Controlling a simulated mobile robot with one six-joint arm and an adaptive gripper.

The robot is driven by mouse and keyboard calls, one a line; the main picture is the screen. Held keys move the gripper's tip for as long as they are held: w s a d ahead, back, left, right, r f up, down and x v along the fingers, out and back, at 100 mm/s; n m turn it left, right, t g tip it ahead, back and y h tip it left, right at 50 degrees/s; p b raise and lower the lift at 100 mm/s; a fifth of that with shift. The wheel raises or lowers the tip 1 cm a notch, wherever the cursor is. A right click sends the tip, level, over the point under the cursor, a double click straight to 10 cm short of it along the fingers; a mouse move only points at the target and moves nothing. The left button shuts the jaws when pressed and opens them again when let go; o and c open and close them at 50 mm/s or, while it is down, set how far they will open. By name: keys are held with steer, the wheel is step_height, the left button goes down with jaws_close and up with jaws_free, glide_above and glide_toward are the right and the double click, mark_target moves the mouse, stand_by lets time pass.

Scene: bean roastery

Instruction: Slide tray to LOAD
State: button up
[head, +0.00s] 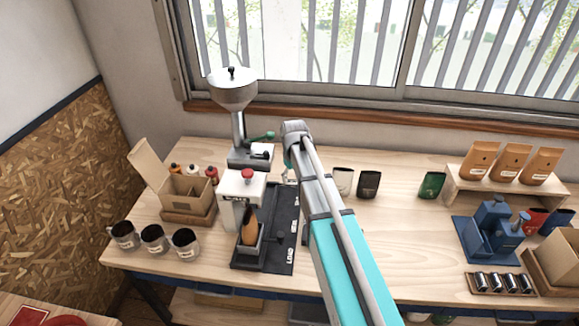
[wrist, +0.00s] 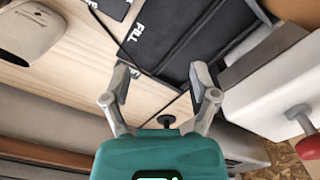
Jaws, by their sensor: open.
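The black base also shows in the wrist view, with the FILL label (wrist: 134,34).
A grinder with a hopper (head: 233,92) stands behind the machine. An open carton (head: 187,190) and several mugs (head: 153,238) are at left. Dark pouches (head: 368,184) and a blue device (head: 489,232) are at right. The table between them is mostly clear.

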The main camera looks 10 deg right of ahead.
steer(key=s+f+m+b, duration=0.3)
steer(key=s+m, duration=0.1)
steer(key=s, duration=1.7)
steer(key=shift+s+f, duration=0.15)
steer(key=shift+s, duration=0.05)
